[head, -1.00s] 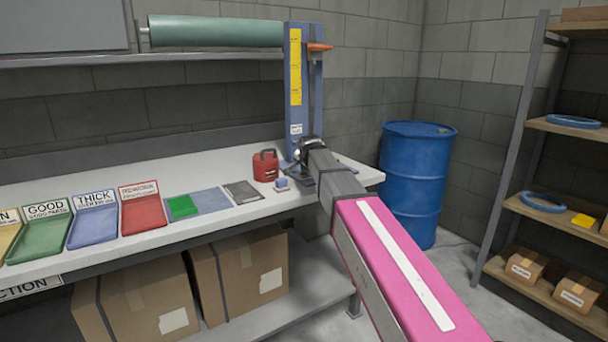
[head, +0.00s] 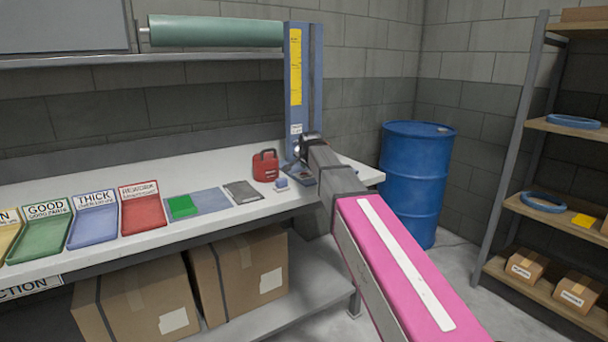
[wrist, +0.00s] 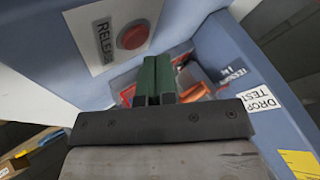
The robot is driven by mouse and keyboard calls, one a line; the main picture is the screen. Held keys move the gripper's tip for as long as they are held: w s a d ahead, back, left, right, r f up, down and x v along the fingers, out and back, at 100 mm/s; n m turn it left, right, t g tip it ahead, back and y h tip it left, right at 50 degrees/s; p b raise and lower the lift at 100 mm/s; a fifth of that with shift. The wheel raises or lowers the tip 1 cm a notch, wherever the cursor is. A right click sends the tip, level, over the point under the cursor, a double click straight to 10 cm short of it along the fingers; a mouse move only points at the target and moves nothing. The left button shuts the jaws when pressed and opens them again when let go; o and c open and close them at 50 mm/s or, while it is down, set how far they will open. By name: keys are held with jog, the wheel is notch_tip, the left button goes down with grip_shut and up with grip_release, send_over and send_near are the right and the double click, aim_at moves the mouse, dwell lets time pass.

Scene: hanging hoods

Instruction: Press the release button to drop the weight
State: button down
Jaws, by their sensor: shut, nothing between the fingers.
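The blue drop-test tower (head: 292,90) with a yellow scale stands at the back of the bench. No orange weight shows at its top. In the wrist view, the red round release button (wrist: 133,36) sits on a grey plate beside a RELEASE label (wrist: 102,42). My gripper (wrist: 156,60) is shut and empty, its green fingertips just below the button; I cannot tell whether they touch it. Orange parts (wrist: 194,92) show low behind the fingers by the tower, partly hidden, possibly the weight. In the head view my arm hides the fingertips and button.
A red weight-like block with a handle (head: 265,165) and a small blue item (head: 281,183) stand left of the tower. Sorting trays, including a red one (head: 143,212), line the bench (head: 225,217). A blue drum (head: 415,180) stands to the right.

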aim_at(305, 173)
jog(key=shift+r, duration=0.1)
jog(key=shift+r, duration=2.4)
